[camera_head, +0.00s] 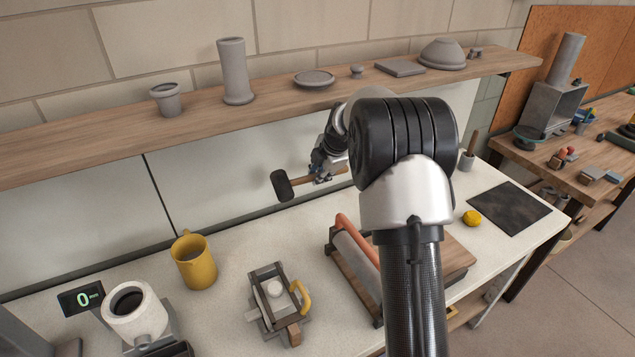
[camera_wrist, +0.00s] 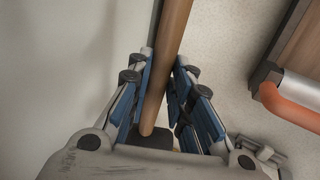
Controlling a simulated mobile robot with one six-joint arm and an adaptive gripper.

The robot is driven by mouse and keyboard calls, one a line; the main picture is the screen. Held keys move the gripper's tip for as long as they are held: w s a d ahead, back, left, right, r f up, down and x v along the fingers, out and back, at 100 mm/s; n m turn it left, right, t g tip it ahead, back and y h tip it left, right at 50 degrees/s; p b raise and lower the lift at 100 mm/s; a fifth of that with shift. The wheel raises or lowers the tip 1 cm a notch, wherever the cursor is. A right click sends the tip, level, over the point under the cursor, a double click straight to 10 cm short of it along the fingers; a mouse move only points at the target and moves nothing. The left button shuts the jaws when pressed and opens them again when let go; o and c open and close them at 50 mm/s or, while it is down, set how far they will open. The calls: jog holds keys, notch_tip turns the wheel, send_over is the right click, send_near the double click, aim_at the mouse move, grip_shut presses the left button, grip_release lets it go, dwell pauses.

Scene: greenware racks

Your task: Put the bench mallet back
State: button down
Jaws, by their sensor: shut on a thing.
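The bench mallet (camera_head: 282,186) has a black cylindrical head and a wooden handle. In the head view it is held roughly level above the pale worktop, in front of the pale back panel, with its head to the left. My gripper (camera_head: 323,177) is shut around the handle, to the right of the head. In the wrist view the wooden handle (camera_wrist: 168,55) runs between the blue finger pads of my gripper (camera_wrist: 163,75). My arm hides the handle's far end in the head view.
On the worktop (camera_head: 225,312) stand a yellow mug (camera_head: 194,260), a wooden-framed fixture (camera_head: 262,322) and a roller with an orange handle (camera_head: 352,250). A shelf (camera_head: 200,118) with grey pots runs above. A dark mat (camera_head: 503,208) and yellow sponge (camera_head: 472,217) lie right.

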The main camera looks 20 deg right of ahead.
jog(key=shift+s+a+f+b, duration=0.15)
jog(key=shift+f+b, duration=0.75)
jog(key=shift+f, duration=2.6)
jog(key=shift+s+d+f+b, duration=0.15)
jog(key=shift+f+b, duration=0.7)
jog(key=shift+f, duration=2.6)
jog(key=shift+a, duration=0.1)
jog(key=shift+f+b, duration=0.9)
jog(key=shift+b, duration=0.25)
jog(key=c, duration=1.4)
grip_release()
jog(key=shift+o, duration=0.2)
